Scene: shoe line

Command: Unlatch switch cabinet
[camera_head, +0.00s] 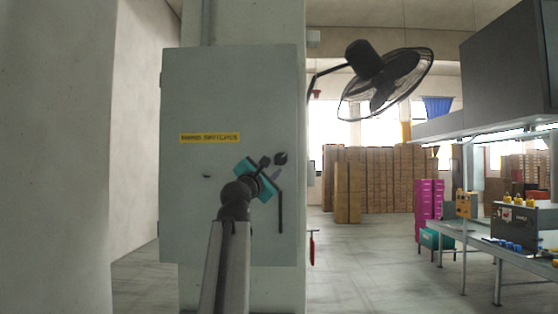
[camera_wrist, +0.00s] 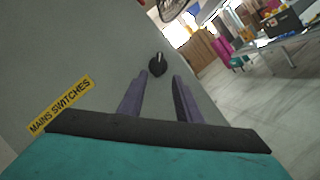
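The switch cabinet (camera_head: 225,100) is a grey box with a shut door, fixed to a pillar in the head view. Its door also fills the left of the wrist view (camera_wrist: 75,55). A round black latch knob (camera_wrist: 156,62) with a pale mark sits on the door; it shows at the door's right side in the head view (camera_head: 281,158). My gripper (camera_wrist: 160,76) is open and empty, its two purple fingers pointing at the knob. The knob appears just beyond the fingertips; contact cannot be told. In the head view my gripper (camera_head: 273,169) is partly hidden by my wrist.
A yellow "MAINS SWITCHES" label (camera_head: 210,138) is on the door. A black vertical bar (camera_head: 280,212) stands below the knob. A black fan (camera_head: 385,85) juts out at upper right. Workbenches (camera_head: 470,236) stand far right; cardboard boxes (camera_head: 375,178) are behind. Floor between is clear.

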